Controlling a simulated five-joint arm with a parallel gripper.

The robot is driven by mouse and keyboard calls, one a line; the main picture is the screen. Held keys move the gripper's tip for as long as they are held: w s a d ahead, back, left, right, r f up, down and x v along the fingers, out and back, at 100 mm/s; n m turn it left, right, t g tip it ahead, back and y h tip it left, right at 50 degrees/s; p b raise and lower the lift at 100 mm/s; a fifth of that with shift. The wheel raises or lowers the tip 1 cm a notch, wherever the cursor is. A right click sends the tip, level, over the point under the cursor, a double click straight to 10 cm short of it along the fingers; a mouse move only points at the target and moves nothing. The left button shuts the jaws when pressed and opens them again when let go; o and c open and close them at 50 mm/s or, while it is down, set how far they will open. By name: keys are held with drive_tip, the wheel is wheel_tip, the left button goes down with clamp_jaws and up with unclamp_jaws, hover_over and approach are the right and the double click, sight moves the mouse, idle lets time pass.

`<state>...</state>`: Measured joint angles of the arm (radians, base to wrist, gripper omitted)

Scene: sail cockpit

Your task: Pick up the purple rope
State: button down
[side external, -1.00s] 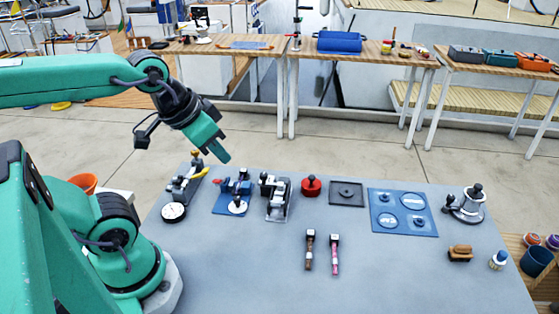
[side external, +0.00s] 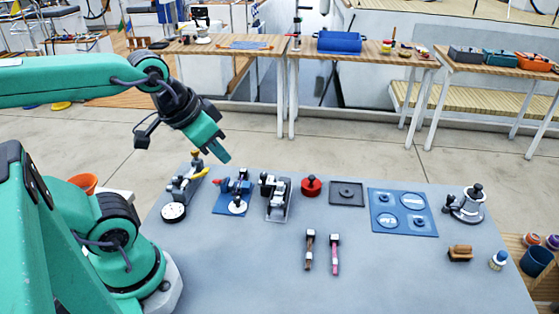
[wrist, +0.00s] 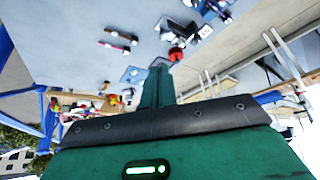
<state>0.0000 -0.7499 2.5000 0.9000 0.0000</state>
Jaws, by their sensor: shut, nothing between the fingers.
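The purple rope (side external: 335,257) is a short, thin pink-purple bundle with a dark end. It lies on the grey table (side external: 270,280) towards the front middle. A similar brown rope (side external: 309,252) lies just to its left, apart from it. My gripper (side external: 225,159) is shut and empty. It hangs in the air up and to the left of the ropes, above the back part of the table.
Along the table's back stand several fittings, a red knob (side external: 311,185), a dark square plate (side external: 347,193) and a blue panel (side external: 402,213). A silver winch (side external: 466,204), a brown block (side external: 460,253) and a small bottle (side external: 498,260) are at right. Table around the ropes is clear.

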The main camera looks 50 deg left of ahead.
drive_tip(key=c, duration=2.1)
unclamp_jaws()
drive_tip(key=o, duration=0.9)
drive_tip(key=n+g, duration=0.6)
drive_tip(key=n, duration=0.3)
hover_over(244, 170)
drive_tip(key=f, duration=1.5)
drive_tip(key=shift+s+d+f, duration=0.1)
drive_tip(key=shift+d, duration=0.15)
drive_tip(key=shift+a+f, duration=0.25)
drive_tip(key=shift+f, duration=0.05)
drive_tip(key=shift+f, duration=0.1)
drive_tip(key=shift+f, duration=1.2)
